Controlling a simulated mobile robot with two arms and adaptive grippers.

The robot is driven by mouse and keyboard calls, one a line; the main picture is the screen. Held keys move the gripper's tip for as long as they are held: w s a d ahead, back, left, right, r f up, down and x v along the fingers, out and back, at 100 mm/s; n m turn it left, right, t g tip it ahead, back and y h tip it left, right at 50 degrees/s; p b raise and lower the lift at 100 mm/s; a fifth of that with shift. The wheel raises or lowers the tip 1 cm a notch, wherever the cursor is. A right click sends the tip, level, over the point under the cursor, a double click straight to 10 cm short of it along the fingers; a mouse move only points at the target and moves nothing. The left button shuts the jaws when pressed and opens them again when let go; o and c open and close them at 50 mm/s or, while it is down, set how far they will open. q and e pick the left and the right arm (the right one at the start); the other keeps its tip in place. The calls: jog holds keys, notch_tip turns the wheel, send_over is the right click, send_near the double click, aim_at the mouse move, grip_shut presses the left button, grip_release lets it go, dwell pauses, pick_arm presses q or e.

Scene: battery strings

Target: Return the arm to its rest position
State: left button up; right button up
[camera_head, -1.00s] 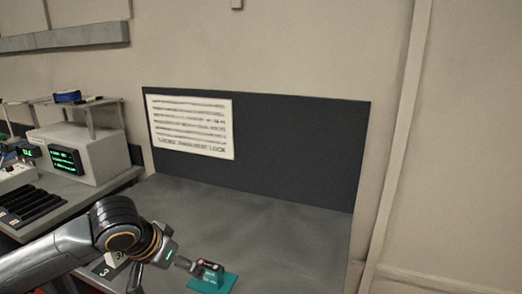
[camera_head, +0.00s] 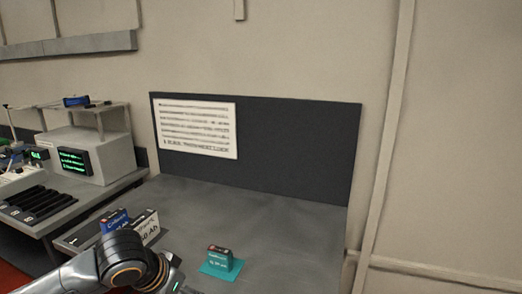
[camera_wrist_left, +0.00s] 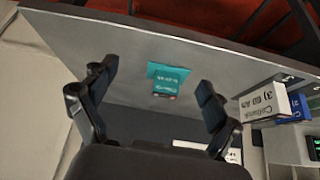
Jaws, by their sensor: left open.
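My left arm (camera_head: 120,262) enters the head view at the lower left, and its gripper is cut off by the bottom edge. In the left wrist view my left gripper (camera_wrist_left: 157,78) is open, with its two fingers spread and nothing between them. A small dark and teal battery (camera_head: 219,258) stands on a teal mat (camera_head: 234,272) on the grey table, to the right of the arm. The battery (camera_wrist_left: 167,88) also shows in the left wrist view, beyond the fingers and apart from them. My right gripper is not in view.
A side bench holds a grey instrument (camera_head: 75,155) and a black slotted tray (camera_head: 35,203). A dark panel (camera_head: 290,150) stands behind the table. The table's right part (camera_head: 300,225) is clear.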

pick_arm(q)
jog(key=s+d+f+h, duration=0.2)
jog(key=s+d+f, duration=0.5)
jog(key=s+f, duration=0.35)
jog(key=s+a+f+n+g+y, duration=0.1)
jog(key=s+a+f+n+y, duration=0.1)
jog(key=s+a+f, duration=0.5)
jog(key=s+a+f+n+g+y, duration=0.1)
jog(key=s+a+f+y, duration=0.15)
jog(key=s+a, duration=0.45)
notch_tip(320, 180, down, 26)
jog(key=s+d+g, duration=0.1)
jog(key=s+d, duration=0.1)
jog(key=s, duration=0.1)
jog(key=s+a+f+g, duration=0.1)
jog(key=s+a+f, duration=0.1)
jog(key=s+f, duration=1.4)
jog(key=shift+s+a+f, duration=0.15)
jog(key=shift+s+a, duration=0.15)
jog(key=shift+s, duration=0.05)
